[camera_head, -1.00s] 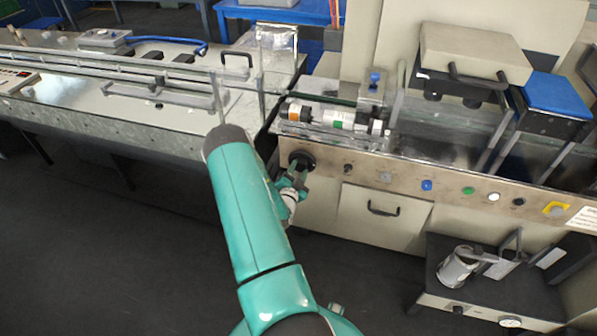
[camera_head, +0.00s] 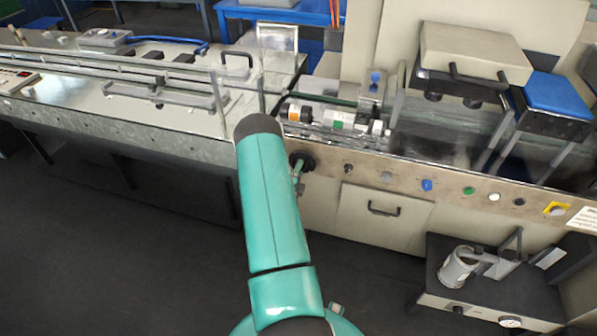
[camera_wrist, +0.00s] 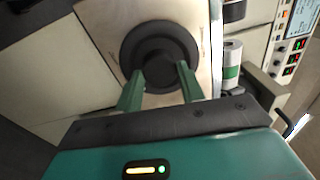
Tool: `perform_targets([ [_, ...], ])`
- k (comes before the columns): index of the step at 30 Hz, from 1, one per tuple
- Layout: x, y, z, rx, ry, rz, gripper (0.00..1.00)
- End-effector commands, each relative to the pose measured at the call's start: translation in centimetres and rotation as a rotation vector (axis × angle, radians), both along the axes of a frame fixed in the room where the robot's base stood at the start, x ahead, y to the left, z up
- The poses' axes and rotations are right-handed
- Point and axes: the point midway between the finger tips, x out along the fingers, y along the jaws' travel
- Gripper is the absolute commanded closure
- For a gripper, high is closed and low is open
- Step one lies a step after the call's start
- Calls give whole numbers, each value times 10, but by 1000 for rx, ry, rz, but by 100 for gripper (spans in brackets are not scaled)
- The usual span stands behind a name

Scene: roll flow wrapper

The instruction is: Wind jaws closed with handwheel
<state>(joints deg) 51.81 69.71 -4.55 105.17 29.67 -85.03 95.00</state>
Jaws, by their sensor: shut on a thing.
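The handwheel (camera_head: 301,158) is a black round knob on the front panel of the machine, left of a row of small buttons. In the wrist view the handwheel (camera_wrist: 160,46) has a broad dark rim and a raised hub. My gripper (camera_wrist: 162,76) has its two green fingers on either side of the handwheel's near part, shut on it. In the head view my gripper (camera_head: 299,172) is small and partly hidden behind my arm. I cannot tell which machine parts are the jaws or how far apart they stand.
Labelled cylinders (camera_head: 335,118) lie on the machine bed above the handwheel. Coloured buttons (camera_head: 427,185) run along the panel to the right. A drawer with a handle (camera_head: 384,209) sits below. A low bench unit (camera_head: 490,290) stands at lower right. The floor at left is clear.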

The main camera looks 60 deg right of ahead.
Motion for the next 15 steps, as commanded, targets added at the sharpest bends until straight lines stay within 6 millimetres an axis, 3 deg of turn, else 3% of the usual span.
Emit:
perform_targets([
  [15,1,2,0,77,-469,1,84],
])
